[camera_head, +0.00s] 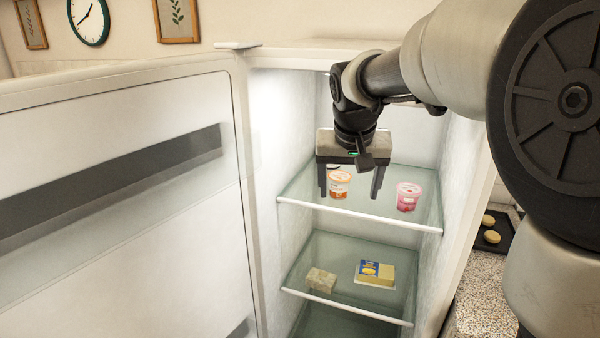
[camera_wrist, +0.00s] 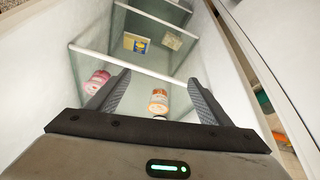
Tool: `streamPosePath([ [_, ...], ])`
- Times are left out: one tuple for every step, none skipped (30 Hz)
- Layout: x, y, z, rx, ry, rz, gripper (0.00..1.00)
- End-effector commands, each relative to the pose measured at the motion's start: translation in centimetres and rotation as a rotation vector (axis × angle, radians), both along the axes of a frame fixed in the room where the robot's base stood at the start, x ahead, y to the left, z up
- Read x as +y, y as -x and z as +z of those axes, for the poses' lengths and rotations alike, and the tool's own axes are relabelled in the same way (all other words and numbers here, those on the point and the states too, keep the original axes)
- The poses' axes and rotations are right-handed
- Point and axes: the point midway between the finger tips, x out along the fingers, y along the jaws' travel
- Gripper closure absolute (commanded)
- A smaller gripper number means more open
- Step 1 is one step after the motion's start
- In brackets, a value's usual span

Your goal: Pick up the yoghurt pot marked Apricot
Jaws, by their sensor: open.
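An orange-and-white yoghurt pot (camera_head: 339,184) stands upright on the fridge's upper glass shelf; its orange looks like apricot, but I cannot read its label. It also shows in the wrist view (camera_wrist: 158,101), between my fingers as seen from there. A pink-and-white pot (camera_head: 408,197) stands to its right on the same shelf, and in the wrist view it is at the left (camera_wrist: 97,81), outside my fingers. My gripper (camera_head: 349,195) is open and empty, above the shelf and close to the orange pot. My fingers (camera_wrist: 158,97) do not clearly touch either pot.
The upper shelf (camera_head: 330,208) has a white front edge. A lower shelf (camera_head: 345,305) holds a yellow-and-blue pack (camera_head: 375,273) and a pale block (camera_head: 321,280). The fridge door (camera_head: 120,240) stands open at the left. Fridge walls enclose both sides.

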Motion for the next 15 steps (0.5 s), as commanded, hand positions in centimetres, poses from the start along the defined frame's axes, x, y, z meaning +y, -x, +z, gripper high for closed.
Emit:
streamPosePath([
  [0.3,-2.0,-2.9,0.007,-0.005,-0.009,0.27],
  [0.4,-2.9,-3.7,0.007,-0.008,-0.016,0.27],
  [0.5,-4.0,-4.6,0.009,-0.012,-0.022,0.27],
  [0.6,-4.7,-5.2,0.009,-0.014,-0.028,0.27],
  [0.7,-5.3,-5.7,0.01,-0.017,-0.032,0.27],
  [0.8,-5.9,-6.2,0.009,-0.019,-0.035,0.27],
  [0.8,-6.3,-6.4,0.01,-0.02,-0.038,0.27],
  [0.8,-6.6,-6.7,0.01,-0.022,-0.041,0.27],
  [0.8,-7.0,-6.8,0.01,-0.023,-0.043,0.27],
  [0.8,-7.3,-6.9,0.01,-0.023,-0.044,0.27],
  [0.8,-7.7,-6.9,0.01,-0.024,-0.045,0.27],
  [0.7,-8.3,-6.9,0.009,-0.024,-0.046,0.27],
  [0.6,-8.8,-6.9,0.009,-0.025,-0.046,0.27],
  [0.4,-9.4,-6.9,0.009,-0.024,-0.046,0.27],
  [0.2,-10.2,-6.9,0.01,-0.024,-0.046,0.27],
])
